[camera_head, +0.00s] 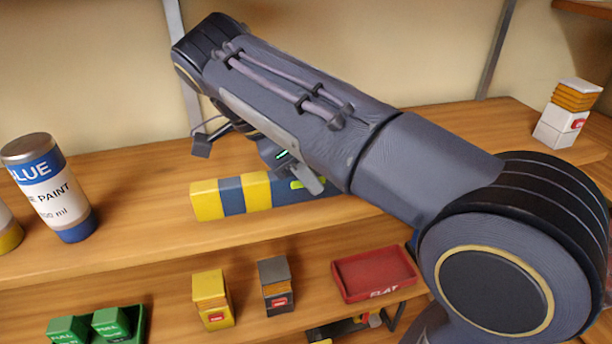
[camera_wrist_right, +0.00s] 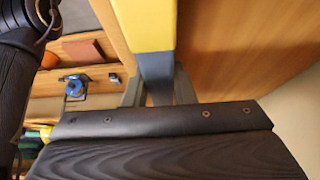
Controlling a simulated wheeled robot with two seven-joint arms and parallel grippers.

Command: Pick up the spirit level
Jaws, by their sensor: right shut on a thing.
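The spirit level (camera_head: 207,200) is a long bar with yellow and blue-grey bands and a green vial. It lies level at the upper shelf's height, and I cannot tell whether it touches the board. My right arm covers its right part. My right gripper (camera_head: 300,177) is at the bar's middle, shut on it. In the right wrist view the yellow end of the spirit level (camera_wrist_right: 148,25) runs up from between the fingers of the right gripper (camera_wrist_right: 160,92), which close on a blue-grey band. My left gripper is not in view.
The upper shelf (camera_head: 130,215) holds a blue paint can (camera_head: 50,187) at left and a white and orange box (camera_head: 565,115) at far right. The lower shelf holds a yellow box (camera_head: 212,299), a dark box (camera_head: 275,283), a red tray (camera_head: 345,285) and green boxes (camera_head: 110,322).

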